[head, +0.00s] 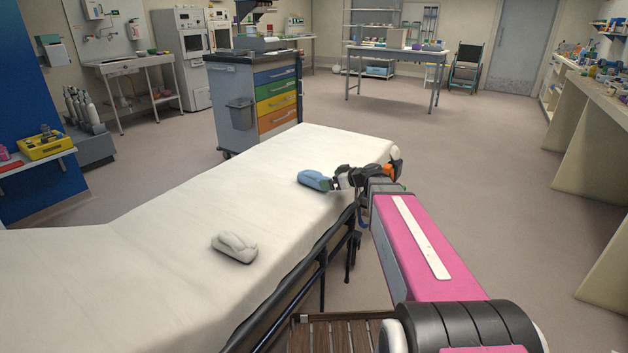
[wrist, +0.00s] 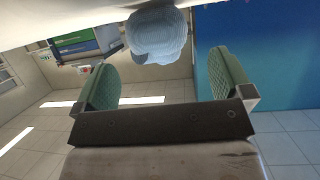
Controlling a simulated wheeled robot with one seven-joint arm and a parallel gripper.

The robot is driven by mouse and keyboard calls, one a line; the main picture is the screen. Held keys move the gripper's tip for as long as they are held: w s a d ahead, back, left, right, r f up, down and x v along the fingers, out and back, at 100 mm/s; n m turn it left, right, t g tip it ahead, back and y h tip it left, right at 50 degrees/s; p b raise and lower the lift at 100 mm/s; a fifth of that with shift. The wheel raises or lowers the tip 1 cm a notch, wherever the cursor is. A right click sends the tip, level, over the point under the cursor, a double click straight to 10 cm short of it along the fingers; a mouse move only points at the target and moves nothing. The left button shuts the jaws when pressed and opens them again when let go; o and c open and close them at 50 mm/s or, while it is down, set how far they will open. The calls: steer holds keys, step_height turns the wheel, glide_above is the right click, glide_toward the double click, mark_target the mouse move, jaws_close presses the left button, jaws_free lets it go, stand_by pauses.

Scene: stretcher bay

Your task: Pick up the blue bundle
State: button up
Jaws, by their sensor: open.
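The blue bundle (head: 314,179) lies on the white sheet of the stretcher (head: 180,215), close to its right edge. My gripper (head: 336,183) is just to the right of it, low beside the sheet. The wrist view appears upside down, with the sheet along the top. There the light blue bundle (wrist: 156,36) shows ahead, in the gap between the two green-padded fingers of my gripper (wrist: 164,72). The fingers are wide apart, with nothing held. A visible space separates the bundle from each finger. Whether its near end lies between the fingertips I cannot tell.
A white bundle (head: 235,247) lies nearer on the same stretcher. The dark side rail (head: 322,272) runs below the stretcher's right edge. A cart with coloured drawers (head: 275,95) stands behind it. The floor to the right (head: 480,160) is clear.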

mark_target(314, 178)
steer(key=x, duration=0.5)
steer(key=shift+f, duration=0.15)
steer(key=c, duration=1.1)
